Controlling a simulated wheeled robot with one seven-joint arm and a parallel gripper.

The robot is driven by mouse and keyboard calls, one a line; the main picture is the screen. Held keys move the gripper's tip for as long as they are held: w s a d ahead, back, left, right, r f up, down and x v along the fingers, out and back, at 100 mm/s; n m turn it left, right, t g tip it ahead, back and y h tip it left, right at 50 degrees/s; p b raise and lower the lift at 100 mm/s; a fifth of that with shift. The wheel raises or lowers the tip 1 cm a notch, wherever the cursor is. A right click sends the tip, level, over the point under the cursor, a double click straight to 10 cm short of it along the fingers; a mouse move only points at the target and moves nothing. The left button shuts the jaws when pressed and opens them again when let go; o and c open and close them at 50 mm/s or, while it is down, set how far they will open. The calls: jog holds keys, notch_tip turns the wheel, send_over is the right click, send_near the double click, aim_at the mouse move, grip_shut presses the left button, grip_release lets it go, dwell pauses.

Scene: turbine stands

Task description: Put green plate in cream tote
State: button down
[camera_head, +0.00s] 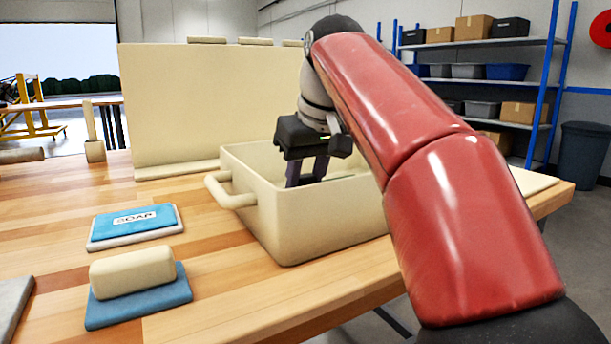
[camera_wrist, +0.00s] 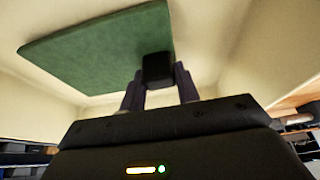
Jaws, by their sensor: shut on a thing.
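The cream tote (camera_head: 325,218) stands on the wooden table, with a handle on its left side. My gripper (camera_head: 306,180) points down into the tote, its fingertips below the rim and hidden by the near wall. In the wrist view, the green plate (camera_wrist: 95,48) is a flat dark green slab at the fingertips, with cream tote walls around it.
A blue soap packet (camera_head: 135,222) and a cream block (camera_head: 132,272) on a blue pad (camera_head: 140,305) lie left of the tote. A tall cream panel (camera_head: 200,100) stands behind it. The table's front edge runs close on the near right.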

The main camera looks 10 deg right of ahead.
jog(key=shift+f, duration=0.25)
jog(key=c, duration=0.8)
grip_release()
jog(key=shift+f, duration=0.1)
jog(key=p+v, duration=0.4)
jog(key=v, duration=0.1)
jog(key=shift+v, duration=1.05)
jog(key=shift+d, duration=0.1)
